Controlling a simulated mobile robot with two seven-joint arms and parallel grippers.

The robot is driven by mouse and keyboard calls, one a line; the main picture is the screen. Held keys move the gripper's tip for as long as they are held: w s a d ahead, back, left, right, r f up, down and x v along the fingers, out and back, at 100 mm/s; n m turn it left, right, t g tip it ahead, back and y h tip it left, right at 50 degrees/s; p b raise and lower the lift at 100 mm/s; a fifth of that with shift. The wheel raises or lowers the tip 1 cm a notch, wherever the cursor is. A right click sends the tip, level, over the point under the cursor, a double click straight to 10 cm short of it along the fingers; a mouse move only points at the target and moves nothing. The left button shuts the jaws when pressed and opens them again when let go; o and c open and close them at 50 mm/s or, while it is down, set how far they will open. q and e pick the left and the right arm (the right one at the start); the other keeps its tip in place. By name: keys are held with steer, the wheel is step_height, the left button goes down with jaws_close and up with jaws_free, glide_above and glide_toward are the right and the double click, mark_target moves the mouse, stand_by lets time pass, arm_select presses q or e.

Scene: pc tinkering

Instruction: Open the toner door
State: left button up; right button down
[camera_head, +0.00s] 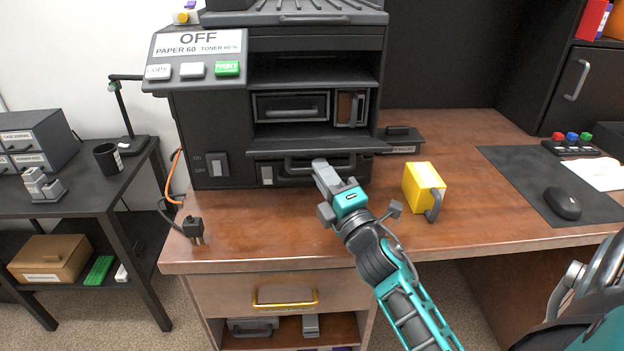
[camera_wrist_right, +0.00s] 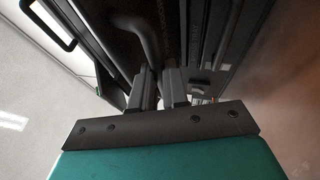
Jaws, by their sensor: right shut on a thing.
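The black printer (camera_head: 222,140) stands on the wooden desk, its panel (camera_head: 198,45) reading OFF. A wide dark front panel with a bar handle (camera_head: 300,165) sits low on its front; I cannot read a label that marks it as the toner door. My right gripper (camera_head: 322,168) is shut on this handle, reaching in from the lower right. In the right wrist view, its fingers (camera_wrist_right: 160,88) are at the curved grey bar (camera_wrist_right: 147,38), partly hiding it. Above, an open recess shows a framed unit with a handle (camera_head: 290,107) and a smaller one (camera_head: 350,109). My left gripper is out of view.
A yellow box with a handle (camera_head: 422,187) stands right of my right gripper. A black plug (camera_head: 193,230) lies at the desk's left front. A mouse (camera_head: 562,202) is on the dark mat (camera_head: 510,165). A drawer (camera_head: 230,295) is below the desk top.

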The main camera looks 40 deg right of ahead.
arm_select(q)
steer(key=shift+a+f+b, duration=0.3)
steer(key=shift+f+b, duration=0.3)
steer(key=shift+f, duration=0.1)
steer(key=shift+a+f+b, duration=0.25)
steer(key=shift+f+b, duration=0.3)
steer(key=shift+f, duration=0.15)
arm_select(e)
steer(key=shift+w+d+f, duration=0.15)
steer(key=shift+w+f, duration=0.05)
steer(key=shift+f, duration=0.85)
steer(key=shift+w+d+f, duration=0.15)
steer(key=shift+w+f, duration=0.05)
steer(key=shift+f, duration=0.85)
steer(key=c, duration=1.4)
jaws_free()
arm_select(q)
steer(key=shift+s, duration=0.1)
arm_select(e)
steer(key=shift+f, duration=0.15)
